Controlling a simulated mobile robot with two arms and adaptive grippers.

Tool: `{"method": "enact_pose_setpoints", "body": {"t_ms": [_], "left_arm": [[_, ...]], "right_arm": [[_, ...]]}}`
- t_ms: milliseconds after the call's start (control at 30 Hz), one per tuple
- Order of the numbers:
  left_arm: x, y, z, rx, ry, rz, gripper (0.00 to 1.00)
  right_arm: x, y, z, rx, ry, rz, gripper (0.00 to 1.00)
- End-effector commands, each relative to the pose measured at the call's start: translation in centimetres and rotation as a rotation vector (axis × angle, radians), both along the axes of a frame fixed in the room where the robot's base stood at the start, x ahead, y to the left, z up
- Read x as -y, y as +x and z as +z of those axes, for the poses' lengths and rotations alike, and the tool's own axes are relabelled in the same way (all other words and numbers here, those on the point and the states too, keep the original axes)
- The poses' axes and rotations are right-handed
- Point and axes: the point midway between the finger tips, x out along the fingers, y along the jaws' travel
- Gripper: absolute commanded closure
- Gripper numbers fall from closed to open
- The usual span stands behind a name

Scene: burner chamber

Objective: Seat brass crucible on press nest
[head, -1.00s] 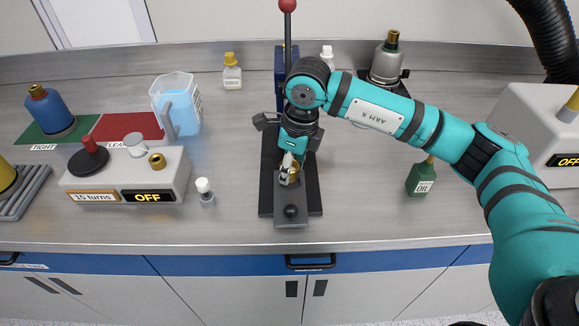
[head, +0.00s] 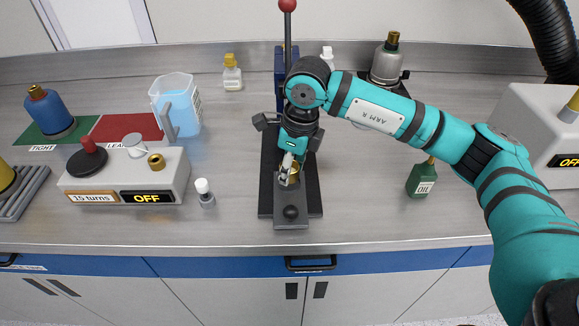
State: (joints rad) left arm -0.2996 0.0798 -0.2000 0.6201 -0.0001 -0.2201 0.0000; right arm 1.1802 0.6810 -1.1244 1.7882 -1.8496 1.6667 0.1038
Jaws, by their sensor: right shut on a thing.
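The brass crucible (head: 294,173) is a small gold-coloured piece, partly hidden behind the fingers of my right gripper (head: 287,174). My right gripper points down and is shut on the crucible. It is over the dark press base, at the grey plate that carries the nest (head: 291,190). The crucible is at or just above the nest; I cannot tell whether it touches. The press (head: 281,80) stands behind with its upright lever and red knob (head: 287,5). My left gripper is not in view.
A white box with a 15 turns label (head: 125,178) stands at left, with a small white-capped bottle (head: 204,192) beside it. A green oil bottle (head: 421,178) stands right of the press, below my right arm. A jug of blue liquid (head: 177,103) is behind left.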

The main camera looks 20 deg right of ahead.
Motion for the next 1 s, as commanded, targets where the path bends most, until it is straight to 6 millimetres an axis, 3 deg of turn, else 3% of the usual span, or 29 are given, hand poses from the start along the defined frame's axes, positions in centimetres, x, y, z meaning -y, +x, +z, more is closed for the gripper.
{"method": "enact_pose_setpoints", "body": {"t_ms": [867,900,1000], "left_arm": [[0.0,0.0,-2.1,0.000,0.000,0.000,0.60],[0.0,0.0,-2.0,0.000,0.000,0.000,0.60],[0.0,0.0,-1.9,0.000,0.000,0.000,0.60]], "right_arm": [[0.0,0.0,-2.3,0.000,0.000,0.000,1.00],[0.0,0.0,-2.1,0.001,0.000,0.000,0.60],[0.0,0.0,-2.1,0.000,0.000,0.000,0.46]]}}
